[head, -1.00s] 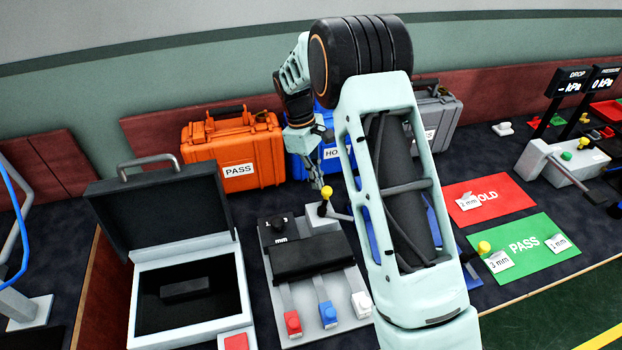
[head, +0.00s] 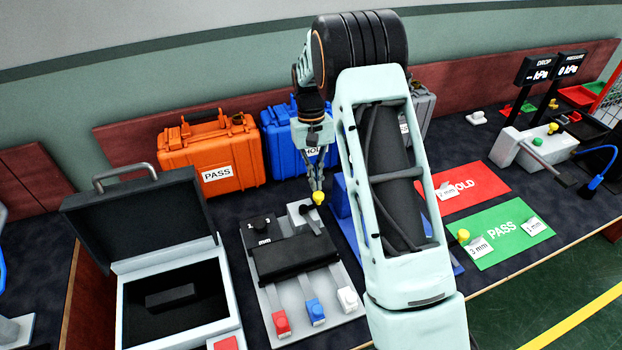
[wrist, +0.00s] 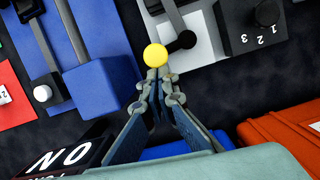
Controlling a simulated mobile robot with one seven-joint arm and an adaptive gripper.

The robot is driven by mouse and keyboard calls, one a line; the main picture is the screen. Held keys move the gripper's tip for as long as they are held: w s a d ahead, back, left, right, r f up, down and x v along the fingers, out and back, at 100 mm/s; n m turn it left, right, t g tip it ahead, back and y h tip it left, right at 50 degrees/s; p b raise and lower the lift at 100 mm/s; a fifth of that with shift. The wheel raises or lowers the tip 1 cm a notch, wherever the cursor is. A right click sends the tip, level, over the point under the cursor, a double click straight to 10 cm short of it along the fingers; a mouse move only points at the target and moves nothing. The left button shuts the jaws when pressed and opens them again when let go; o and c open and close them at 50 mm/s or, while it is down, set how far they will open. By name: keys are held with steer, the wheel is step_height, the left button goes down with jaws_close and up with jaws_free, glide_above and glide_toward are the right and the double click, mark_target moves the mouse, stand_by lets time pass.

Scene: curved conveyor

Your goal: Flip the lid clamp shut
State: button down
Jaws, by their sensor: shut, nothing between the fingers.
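A lever with a yellow ball knob (head: 318,199) stands at the back of a grey fixture (head: 340,275) with a black cover (head: 290,258); I take it for the lid clamp.
Orange (head: 208,155) and blue (head: 285,140) cases stand behind the fixture. An open black-lidded case (head: 225,290) is on the left. A blue fixture (head: 340,205) is to the right, partly hidden by my arm. Red (head: 480,185) and green (head: 515,235) mats lie farther right.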

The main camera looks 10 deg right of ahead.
steer(key=shift+s+d+m, duration=0.25)
steer(key=shift+m, duration=0.45)
steer(key=shift+r, duration=0.1)
steer(key=v, duration=1.2)
steer(key=shift+d, duration=0.25)
steer(key=shift+s, duration=0.2)
